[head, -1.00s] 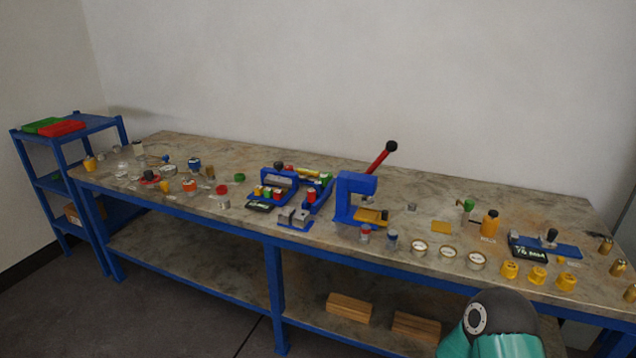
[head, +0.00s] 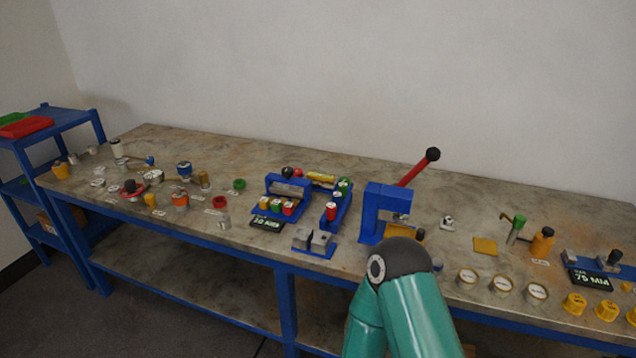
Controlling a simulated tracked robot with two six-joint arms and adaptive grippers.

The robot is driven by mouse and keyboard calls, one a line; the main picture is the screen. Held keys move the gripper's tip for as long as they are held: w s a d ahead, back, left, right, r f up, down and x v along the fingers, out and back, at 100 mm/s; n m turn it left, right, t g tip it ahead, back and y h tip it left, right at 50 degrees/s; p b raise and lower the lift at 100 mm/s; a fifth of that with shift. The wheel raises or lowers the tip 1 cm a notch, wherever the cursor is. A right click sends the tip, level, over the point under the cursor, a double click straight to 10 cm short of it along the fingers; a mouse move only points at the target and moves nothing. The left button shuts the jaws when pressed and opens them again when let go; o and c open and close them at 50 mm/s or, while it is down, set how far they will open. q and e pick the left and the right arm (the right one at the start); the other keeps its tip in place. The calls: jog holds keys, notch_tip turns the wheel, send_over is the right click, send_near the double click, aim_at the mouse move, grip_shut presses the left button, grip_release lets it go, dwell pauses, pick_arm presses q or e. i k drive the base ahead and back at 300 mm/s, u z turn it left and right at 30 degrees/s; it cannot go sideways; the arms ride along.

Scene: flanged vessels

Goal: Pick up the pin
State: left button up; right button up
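I cannot tell for certain which small part on the bench (head: 330,165) is the pin. Small metal and coloured parts stand on the left half, among them a brown-gold cylinder (head: 204,180) and a small grey cylinder (head: 223,222) near the front edge. A grey two-block fixture on a blue base (head: 315,241) sits at the front middle. A green arm link of mine with a dark joint covers part of the bench front, below the blue press. Neither of my grippers shows.
A blue press (head: 385,212) with a red lever (head: 418,166) rises at the middle right. A blue rack (head: 289,187) holds coloured cylinders. Round labelled tins (head: 502,284) and yellow knobs (head: 574,303) line the front right. A blue shelf (head: 75,124) stands left. The bench's back strip is mostly clear.

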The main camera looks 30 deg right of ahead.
aim_at(342, 186)
jog(key=z, duration=0.15)
jog(key=i, duration=0.75)
jog(key=z, duration=0.55)
